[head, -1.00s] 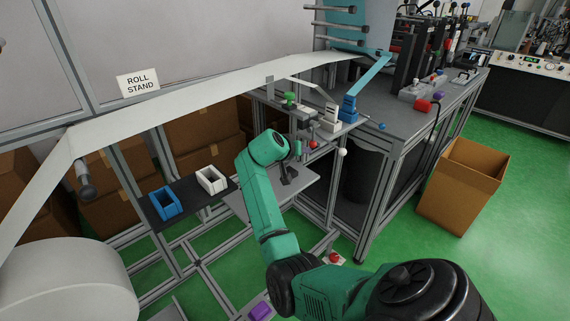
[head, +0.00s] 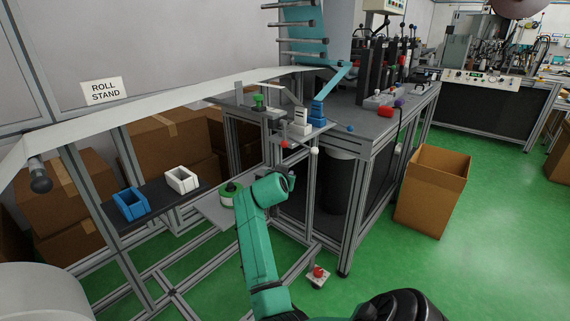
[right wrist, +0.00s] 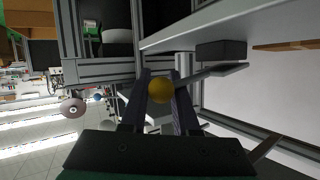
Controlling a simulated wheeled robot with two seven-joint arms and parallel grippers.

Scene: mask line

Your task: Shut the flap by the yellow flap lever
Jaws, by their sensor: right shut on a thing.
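The yellow knob of the flap lever (right wrist: 161,90) shows in the right wrist view, between the two dark fingers of my right gripper (right wrist: 160,84). The gripper is shut on it. A grey bar (right wrist: 215,74) runs from beside the knob to the right. In the head view my right gripper (head: 290,182) is small and dark at the end of the teal arm, below the front of the machine table; the yellow knob is hidden there. I cannot make out the flap for certain in either view. My left gripper is not in view.
A white web (head: 150,102) runs above the frame. Blue (head: 130,204) and white (head: 182,180) holders sit further left. An open carton (head: 430,195) stands right on green floor.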

